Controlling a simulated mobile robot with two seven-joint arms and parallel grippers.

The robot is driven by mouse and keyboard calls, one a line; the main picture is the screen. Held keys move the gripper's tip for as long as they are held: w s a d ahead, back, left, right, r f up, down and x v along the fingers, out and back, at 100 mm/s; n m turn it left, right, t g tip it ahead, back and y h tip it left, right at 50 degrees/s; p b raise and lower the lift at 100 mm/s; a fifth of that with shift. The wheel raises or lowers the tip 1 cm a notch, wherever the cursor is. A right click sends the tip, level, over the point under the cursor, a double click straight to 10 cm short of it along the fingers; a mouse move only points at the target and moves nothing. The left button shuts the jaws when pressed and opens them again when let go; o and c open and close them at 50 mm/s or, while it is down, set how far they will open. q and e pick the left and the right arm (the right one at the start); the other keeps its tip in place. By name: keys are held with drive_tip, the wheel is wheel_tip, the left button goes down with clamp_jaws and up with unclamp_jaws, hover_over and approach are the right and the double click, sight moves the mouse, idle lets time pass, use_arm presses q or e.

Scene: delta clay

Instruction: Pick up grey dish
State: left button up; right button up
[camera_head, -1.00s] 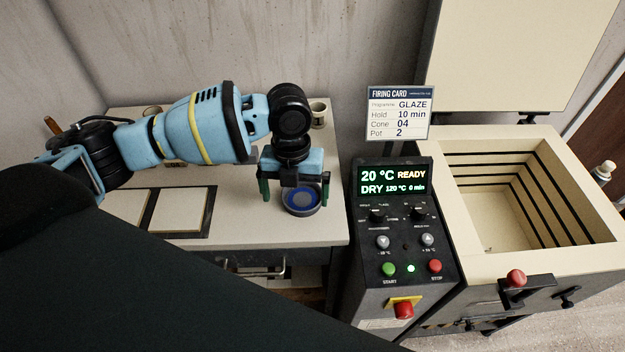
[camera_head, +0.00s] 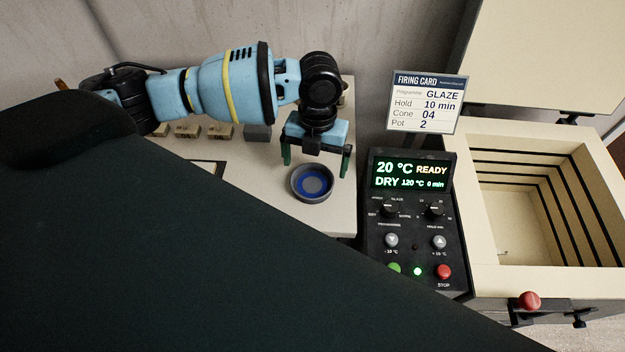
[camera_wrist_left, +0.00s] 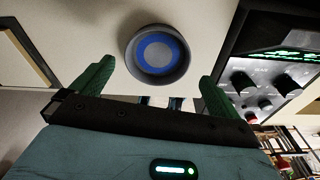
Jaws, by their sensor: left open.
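The grey dish (camera_head: 312,183) is round, with a blue ring inside, and sits on the pale table top near its right end. It also shows in the left wrist view (camera_wrist_left: 158,55), ahead of the fingers. My left gripper (camera_head: 315,168) is open, with its two green fingers apart, just behind the dish in the head view. In the left wrist view the open fingers (camera_wrist_left: 155,82) point toward the dish, which lies between their lines and a little beyond the tips. Nothing is held. My right gripper is not in view.
A black control panel (camera_head: 413,215) with a lit display stands right of the table (camera_head: 260,190), beside an open kiln (camera_head: 530,205). A firing card (camera_head: 427,102) stands above the panel. Several small blocks (camera_head: 218,131) line the table's back. A dark shape covers the lower left.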

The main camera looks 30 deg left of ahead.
sight(312, 185)
use_arm(q)
drive_tip(key=shift+s+f, duration=0.25)
drive_tip(key=shift+f, duration=1.05)
drive_tip(key=shift+s+f, duration=0.25)
drive_tip(key=shift+f, duration=1)
drive_tip(key=c, duration=0.9)
